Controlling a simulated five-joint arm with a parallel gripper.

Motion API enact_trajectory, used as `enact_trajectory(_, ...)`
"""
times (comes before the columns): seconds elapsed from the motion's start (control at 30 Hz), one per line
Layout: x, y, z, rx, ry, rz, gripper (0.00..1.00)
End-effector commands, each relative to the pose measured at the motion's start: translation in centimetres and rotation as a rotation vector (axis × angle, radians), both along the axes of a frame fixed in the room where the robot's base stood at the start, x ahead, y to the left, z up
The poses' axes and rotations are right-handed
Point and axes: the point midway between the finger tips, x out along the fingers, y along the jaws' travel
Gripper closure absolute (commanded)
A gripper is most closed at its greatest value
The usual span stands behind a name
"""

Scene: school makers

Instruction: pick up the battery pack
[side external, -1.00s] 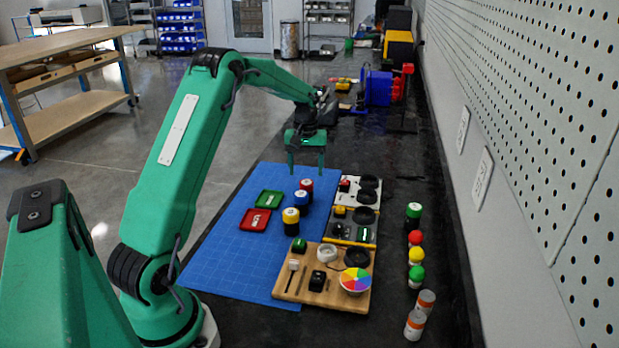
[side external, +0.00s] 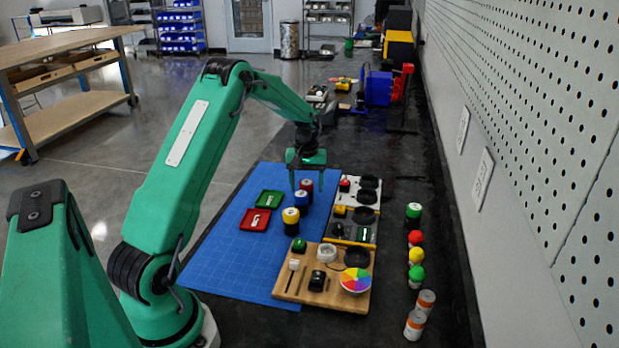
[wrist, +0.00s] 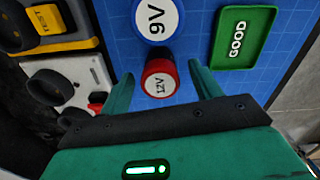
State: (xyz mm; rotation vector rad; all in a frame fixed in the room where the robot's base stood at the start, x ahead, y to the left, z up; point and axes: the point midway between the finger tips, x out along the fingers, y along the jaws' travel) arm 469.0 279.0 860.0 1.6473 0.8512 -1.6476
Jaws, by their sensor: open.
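Three cylinders with round labelled tops stand on the blue mat (side external: 235,262). The red one (side external: 307,185) reads 12V in the wrist view (wrist: 159,80). The blue one (side external: 301,201) reads 9V in the wrist view (wrist: 157,18). The yellow-topped one (side external: 291,220) is closest to the side camera. Which is called the battery pack I cannot tell from the pictures. My gripper (side external: 307,187) is open over the red cylinder. In the wrist view its fingers (wrist: 162,88) lie on either side of it, with gaps; their height against its top is unclear.
A green tray (wrist: 218,55) marked GOOD and a red tray (side external: 245,225) lie left of the cylinders. Panels with black cups (side external: 365,215) and a wooden board (side external: 345,303) with small parts stand to the right. Several capped bottles (side external: 414,213) line the wall side.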

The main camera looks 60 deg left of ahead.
Motion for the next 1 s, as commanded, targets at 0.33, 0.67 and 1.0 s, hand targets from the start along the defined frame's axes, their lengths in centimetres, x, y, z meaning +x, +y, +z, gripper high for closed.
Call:
enact_trajectory(0.33,0.0,0.0,-1.9,0.000,0.000,0.000,0.37)
enact_trajectory(0.67,0.0,0.0,-1.9,0.000,0.000,0.000,0.37)
enact_trajectory(1.0,0.0,0.0,-1.8,0.000,0.000,0.000,0.89)
